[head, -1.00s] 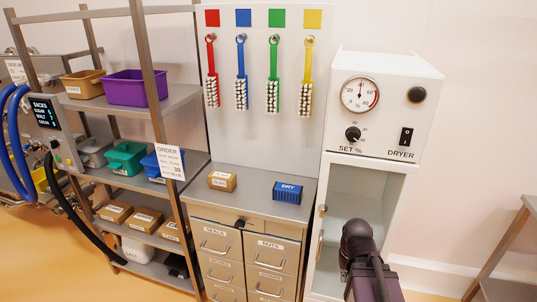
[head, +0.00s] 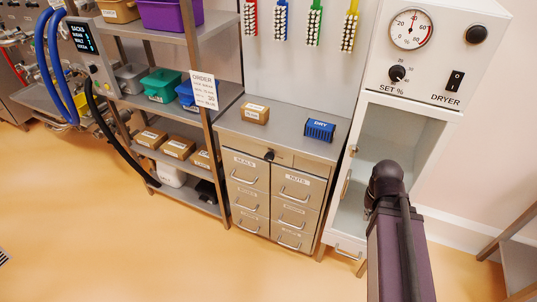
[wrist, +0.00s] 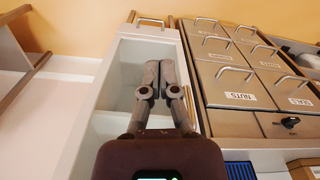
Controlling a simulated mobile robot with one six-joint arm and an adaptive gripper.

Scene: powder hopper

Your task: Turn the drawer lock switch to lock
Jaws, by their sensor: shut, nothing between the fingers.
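The drawer lock switch is a small black knob (head: 269,155) on the strip under the cabinet's top, above the drawers. It also shows in the wrist view (wrist: 290,122), at the right, where the scene appears upside down. The drawer cabinet (head: 290,160) has two columns of drawers with bar handles. My gripper (wrist: 159,66) is shut and empty. It is in front of the open dryer cabinet, to the side of the drawers and apart from the switch. In the head view my arm hides the fingers.
The dryer (head: 435,50) stands on an open white cabinet (head: 400,135) beside the drawers. A brown box (head: 255,113) and a blue DRY block (head: 320,130) rest on the cabinet top. A shelf rack (head: 205,130) stands to the left. The floor (head: 200,265) in front is clear.

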